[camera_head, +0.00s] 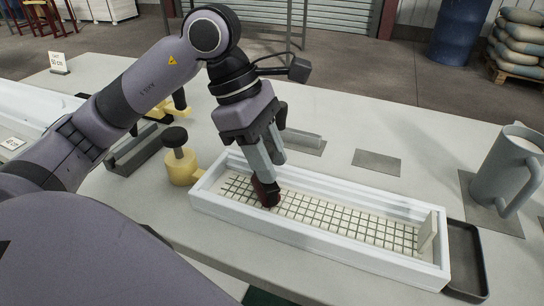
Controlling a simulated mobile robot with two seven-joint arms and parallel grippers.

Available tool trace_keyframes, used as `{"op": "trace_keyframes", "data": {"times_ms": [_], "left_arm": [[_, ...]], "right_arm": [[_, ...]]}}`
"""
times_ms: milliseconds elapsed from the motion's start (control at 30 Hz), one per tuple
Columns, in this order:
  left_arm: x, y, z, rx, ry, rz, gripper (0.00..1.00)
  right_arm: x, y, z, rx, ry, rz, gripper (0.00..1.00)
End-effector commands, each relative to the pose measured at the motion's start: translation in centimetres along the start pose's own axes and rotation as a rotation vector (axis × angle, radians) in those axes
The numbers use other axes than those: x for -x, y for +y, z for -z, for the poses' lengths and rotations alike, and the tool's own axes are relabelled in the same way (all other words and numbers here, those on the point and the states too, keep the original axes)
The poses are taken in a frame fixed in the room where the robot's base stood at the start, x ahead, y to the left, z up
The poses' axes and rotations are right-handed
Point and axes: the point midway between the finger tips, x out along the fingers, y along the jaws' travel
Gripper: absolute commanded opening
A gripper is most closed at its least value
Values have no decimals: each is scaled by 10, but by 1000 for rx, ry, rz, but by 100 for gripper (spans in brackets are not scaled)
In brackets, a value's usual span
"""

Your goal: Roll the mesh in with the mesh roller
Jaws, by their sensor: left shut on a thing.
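A long white mould (330,244) lies on the table with a dark mesh grid (335,216) on the pale filling inside it. My left gripper (266,176) is over the left part of the mould, pointing down. It is shut on a small dark red piece, which looks like the handle of the mesh roller (266,197). The roller is low at the mesh; whether it touches the mesh is hard to tell, and its rolling part is mostly hidden. My right gripper is not in view.
A yellow clamp with a black knob (180,168) stands at the mould's left end. A dark tray (467,262) and a grey jug (505,168) are at the right. A grey plate (377,162) lies behind the mould. A pale upright piece (428,232) stands inside its right end.

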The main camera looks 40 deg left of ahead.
Motion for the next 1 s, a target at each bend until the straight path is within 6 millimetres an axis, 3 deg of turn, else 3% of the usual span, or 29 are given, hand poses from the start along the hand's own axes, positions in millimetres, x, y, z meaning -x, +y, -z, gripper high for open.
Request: {"op": "trace_keyframes", "data": {"times_ms": [67, 200, 333, 800, 1000], "left_arm": [[0, 0, 2, 0, 0, -2, 5], [25, 0, -6, -3, -3, -6, 5], [34, -1, -7, 0, 0, -2, 5], [76, -3, -16, 3, 0, -3, 5], [82, -4, -17, 4, 0, -3, 5]], "right_arm": [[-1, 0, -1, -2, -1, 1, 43], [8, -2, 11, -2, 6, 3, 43], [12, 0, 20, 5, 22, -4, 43], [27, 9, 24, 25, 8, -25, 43], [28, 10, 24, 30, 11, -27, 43]]}}
